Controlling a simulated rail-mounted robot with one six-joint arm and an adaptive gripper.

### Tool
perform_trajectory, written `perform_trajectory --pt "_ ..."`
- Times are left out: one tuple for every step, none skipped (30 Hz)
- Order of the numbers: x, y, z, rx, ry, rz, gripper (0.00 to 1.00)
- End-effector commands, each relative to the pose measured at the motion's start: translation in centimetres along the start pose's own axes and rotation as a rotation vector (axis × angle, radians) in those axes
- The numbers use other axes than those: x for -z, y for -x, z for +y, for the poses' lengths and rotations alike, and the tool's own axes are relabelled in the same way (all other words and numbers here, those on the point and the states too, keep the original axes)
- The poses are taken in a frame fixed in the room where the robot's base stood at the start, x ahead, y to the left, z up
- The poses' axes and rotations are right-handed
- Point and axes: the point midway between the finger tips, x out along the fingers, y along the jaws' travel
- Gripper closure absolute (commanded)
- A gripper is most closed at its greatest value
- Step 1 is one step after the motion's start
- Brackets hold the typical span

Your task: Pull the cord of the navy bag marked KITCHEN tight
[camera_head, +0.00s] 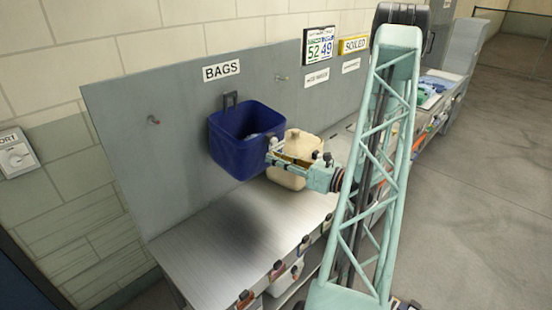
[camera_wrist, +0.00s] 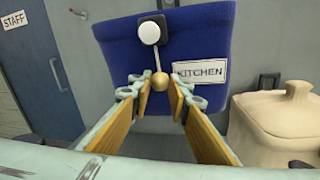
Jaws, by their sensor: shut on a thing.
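The navy bag (camera_head: 236,150) marked KITCHEN hangs by a dark strap on the grey back panel; its top is open and something pale shows inside. In the wrist view the navy bag (camera_wrist: 203,40) fills the upper middle, with its white KITCHEN label (camera_wrist: 200,74). A light cord (camera_wrist: 155,58) runs down from a white toggle (camera_wrist: 150,32) to a tan ball (camera_wrist: 160,81). My gripper (camera_wrist: 160,88) is shut on the ball, which sits between its fingertips. My gripper also shows in the head view (camera_head: 270,155), at the bag's lower right front.
The metal bench (camera_head: 225,240) below is clear at left. Empty pegs (camera_head: 153,120) stick out of the panel.

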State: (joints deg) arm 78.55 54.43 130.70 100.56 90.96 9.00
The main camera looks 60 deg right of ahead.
Motion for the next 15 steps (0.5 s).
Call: perform_trajectory --pt "0.8 -0.1 -0.2 0.0 -0.001 0.001 1.0" --pt "1.0 -0.1 -0.3 0.0 -0.001 0.001 1.0" --pt "1.3 -0.1 -0.3 0.0 0.0 0.001 1.0" --pt "1.5 -0.2 -0.4 0.0 0.0 0.001 1.0" --pt "1.8 -0.2 -0.5 0.0 0.0 0.001 1.0" --pt "2.1 -0.3 -0.6 0.0 0.0 0.001 1.0" --pt "2.3 -0.3 -0.7 0.0 0.0 0.001 1.0" --pt "2.6 -0.3 -0.8 0.0 0.0 0.001 1.0" --pt "2.9 -0.4 -0.9 0.0 0.0 0.001 1.0" --pt "3.2 -0.4 -0.9 0.0 -0.001 0.001 1.0" --pt "3.4 -0.4 -1.0 0.0 -0.001 0.001 1.0" --pt "3.7 -0.5 -1.1 0.0 -0.001 0.001 1.0" --pt "4.0 -0.5 -1.2 0.0 -0.001 0.001 1.0" --pt "4.2 -0.5 -1.2 0.001 -0.001 0.001 1.0" --pt "4.4 -0.6 -1.3 0.001 -0.001 0.001 1.0"
